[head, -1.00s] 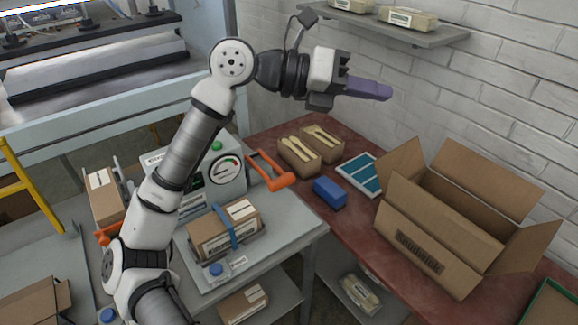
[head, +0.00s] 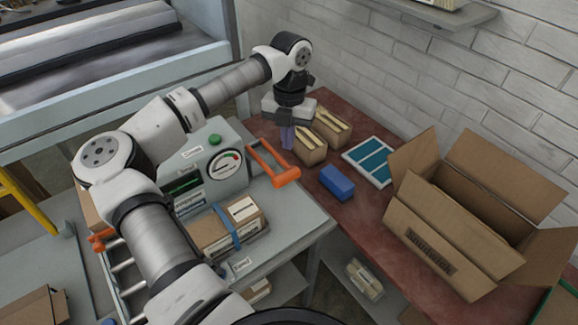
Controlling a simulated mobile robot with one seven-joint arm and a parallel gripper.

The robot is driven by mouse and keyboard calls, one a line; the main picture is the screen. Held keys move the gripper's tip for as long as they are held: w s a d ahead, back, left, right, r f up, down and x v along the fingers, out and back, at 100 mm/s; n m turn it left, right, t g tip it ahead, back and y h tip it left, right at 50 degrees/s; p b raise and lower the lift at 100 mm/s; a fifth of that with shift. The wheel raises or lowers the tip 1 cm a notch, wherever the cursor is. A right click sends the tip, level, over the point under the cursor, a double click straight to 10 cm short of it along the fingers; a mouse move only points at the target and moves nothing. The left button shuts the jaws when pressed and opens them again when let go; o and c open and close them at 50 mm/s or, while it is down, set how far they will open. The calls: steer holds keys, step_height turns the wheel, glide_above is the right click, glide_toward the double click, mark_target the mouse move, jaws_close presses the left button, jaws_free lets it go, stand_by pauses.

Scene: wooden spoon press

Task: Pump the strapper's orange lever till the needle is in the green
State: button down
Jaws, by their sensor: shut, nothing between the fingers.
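The strapper (head: 215,160) is a grey machine on the grey bench, with a green button on top. Its round gauge (head: 225,163) has a white face with red and green marks; the needle is too small to read surely. The orange lever (head: 284,176) sticks out at the machine's right side, its thick grip low and toward the front. A strapped carton (head: 228,228) lies before the machine, partly hidden by my arm.
Boxes of wooden spoons (head: 312,148) stand right of my gripper. A blue block (head: 337,183) and a blue-and-white tray (head: 368,163) lie on the red table. A large open carton (head: 450,240) fills the right side. A wall shelf (head: 435,22) hangs above.

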mark_target(287, 170)
steer(key=shift+f, duration=0.1)
stand_by(0.3)
steer(key=shift+s+a+f+b, duration=0.15)
steer(key=shift+f+b, duration=0.65)
steer(key=shift+f, duration=0.9)
steer(key=shift+s+d+f+b, duration=0.1)
steer(key=shift+s+f+b, duration=0.15)
steer(key=shift+f+b, duration=1)
steer(key=shift+f+p, duration=0.4)
steer(key=shift+p, duration=0.1)
step_height(287, 170, down, 5)
steer(key=b, duration=0.4)
steer(key=shift+a+r, duration=0.1)
steer(key=shift+r, duration=0.2)
steer(key=shift+w, duration=0.1)
